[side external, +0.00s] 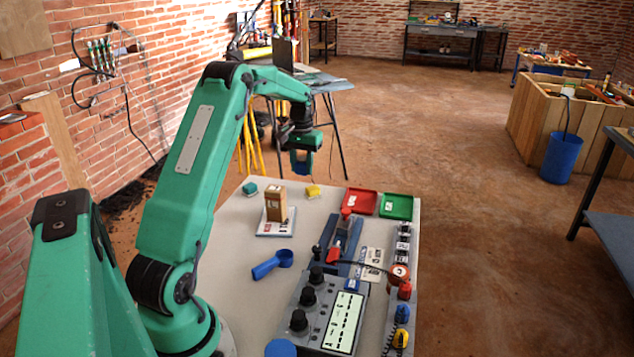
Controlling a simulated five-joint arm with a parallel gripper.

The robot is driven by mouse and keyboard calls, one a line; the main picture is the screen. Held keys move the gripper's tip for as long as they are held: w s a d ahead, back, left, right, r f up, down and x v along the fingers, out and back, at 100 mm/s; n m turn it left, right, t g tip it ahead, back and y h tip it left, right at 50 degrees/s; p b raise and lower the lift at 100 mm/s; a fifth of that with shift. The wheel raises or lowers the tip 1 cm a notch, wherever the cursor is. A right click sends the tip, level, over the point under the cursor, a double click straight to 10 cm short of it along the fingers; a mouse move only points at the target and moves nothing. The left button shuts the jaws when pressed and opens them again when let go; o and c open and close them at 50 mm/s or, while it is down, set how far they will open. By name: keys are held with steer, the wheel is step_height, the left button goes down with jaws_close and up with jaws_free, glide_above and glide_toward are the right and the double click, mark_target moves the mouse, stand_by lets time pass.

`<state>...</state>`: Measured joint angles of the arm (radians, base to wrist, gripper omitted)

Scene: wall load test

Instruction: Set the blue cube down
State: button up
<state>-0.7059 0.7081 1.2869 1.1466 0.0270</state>
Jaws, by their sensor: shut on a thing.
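My gripper (301,151) hangs from the green arm above the far part of the pale table (235,240). It is shut on the blue cube (301,167), which shows as a small blue shape below the green gripper body. The cube is held in the air, clear of the tabletop. Its exact faces and the fingertips are too small to make out.
On the table are a teal block (250,188), a yellow block (313,191), a brown block (276,205) on a printed pad, a red tray (361,202), a green tray (397,207), a blue scoop (272,264) and a control box (322,312). The left front is bare.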

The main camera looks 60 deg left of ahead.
steer(key=shift+d, duration=0.15)
steer(key=s+d+n, duration=0.1)
steer(key=s+d, duration=2)
steer(key=d, duration=0.1)
steer(key=shift+s+r, duration=0.15)
steer(key=shift+s, duration=0.1)
steer(key=s+a+f, duration=0.1)
steer(key=a+f, duration=0.1)
steer(key=a, duration=0.1)
steer(key=s+a+f, duration=0.2)
steer(key=a, duration=0.2)
steer(key=s+a+f, duration=0.2)
steer(key=a+f, duration=0.1)
steer(key=shift+a, duration=0.3)
steer(key=shift+f, duration=0.1)
